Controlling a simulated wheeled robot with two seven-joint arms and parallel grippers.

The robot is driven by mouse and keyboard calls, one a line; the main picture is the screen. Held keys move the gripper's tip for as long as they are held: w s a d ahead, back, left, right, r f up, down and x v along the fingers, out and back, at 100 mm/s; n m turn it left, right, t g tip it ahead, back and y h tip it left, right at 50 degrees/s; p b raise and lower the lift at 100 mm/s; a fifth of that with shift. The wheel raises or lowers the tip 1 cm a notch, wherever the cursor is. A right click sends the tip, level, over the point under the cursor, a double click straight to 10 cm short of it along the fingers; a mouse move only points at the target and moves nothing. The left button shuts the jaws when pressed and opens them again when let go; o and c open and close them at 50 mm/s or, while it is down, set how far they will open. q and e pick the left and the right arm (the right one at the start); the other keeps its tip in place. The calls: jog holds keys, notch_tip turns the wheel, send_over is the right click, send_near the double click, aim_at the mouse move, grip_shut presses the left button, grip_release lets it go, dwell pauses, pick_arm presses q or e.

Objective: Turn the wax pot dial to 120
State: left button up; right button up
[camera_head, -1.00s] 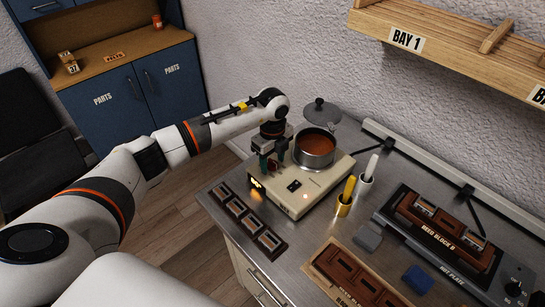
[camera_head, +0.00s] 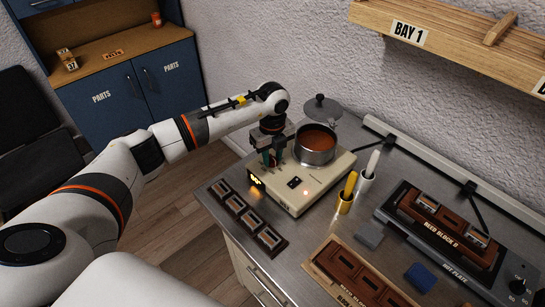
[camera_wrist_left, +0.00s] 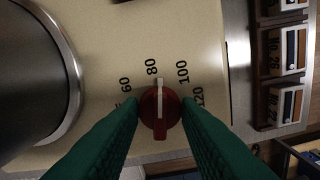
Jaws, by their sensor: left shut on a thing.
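The wax pot (camera_head: 322,187) is a cream heater base with a metal pot of orange-brown wax (camera_head: 318,140) on it. My left gripper (camera_head: 271,162) points down at the base beside the pot. Its green fingers are shut on the dial, one on each side. In the head view the fingers largely hide the dial. My right gripper is not in view.
A pot lid (camera_head: 322,107) is behind the pot. A strip of small framed parts (camera_head: 246,217) lies in front.

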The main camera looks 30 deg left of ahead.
pick_arm(q)
jog(key=m+b, duration=0.2)
jog(key=m, duration=0.1)
jog(key=shift+f+m, duration=0.1)
jog(key=shift+m, duration=0.3)
jog(key=m+b, duration=0.3)
jog(key=m, duration=0.1)
jog(key=shift+m, duration=0.3)
jog(key=m+b, duration=0.2)
jog(key=m, duration=0.1)
jog(key=shift+m+b, duration=1.05)
jog(key=shift+m, duration=0.95)
jog(key=shift+r, duration=0.2)
jog(key=o, duration=1)
